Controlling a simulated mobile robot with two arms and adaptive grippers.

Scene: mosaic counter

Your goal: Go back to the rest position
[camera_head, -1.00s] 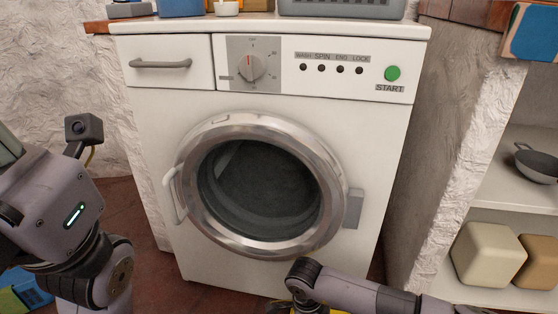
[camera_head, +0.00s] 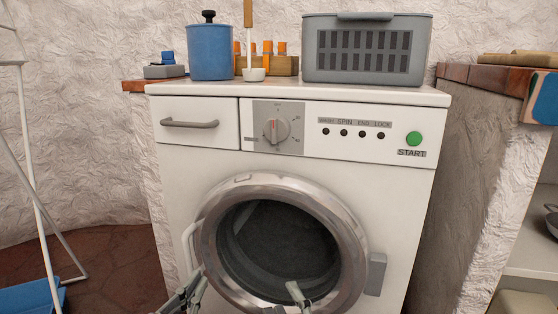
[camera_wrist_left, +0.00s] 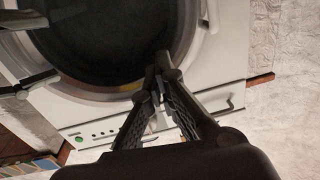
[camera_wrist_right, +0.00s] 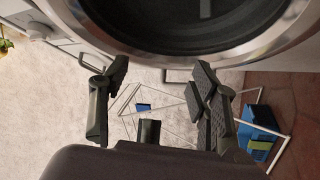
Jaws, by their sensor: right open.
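The white washing machine (camera_head: 400,200) fills the middle of the head view, with its round metal door (camera_head: 353,240) shut. My left gripper (camera_head: 190,293) is at the bottom edge, in front of the door's lower left rim. In the left wrist view the left gripper's fingertips (camera_wrist_left: 160,68) meet, with nothing seen between them. My right gripper (camera_head: 287,299) is low in front of the door glass. In the right wrist view the right gripper (camera_wrist_right: 157,75) has its fingers well apart and empty, below the door rim.
A white frame (camera_head: 32,190) stands on the floor at left.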

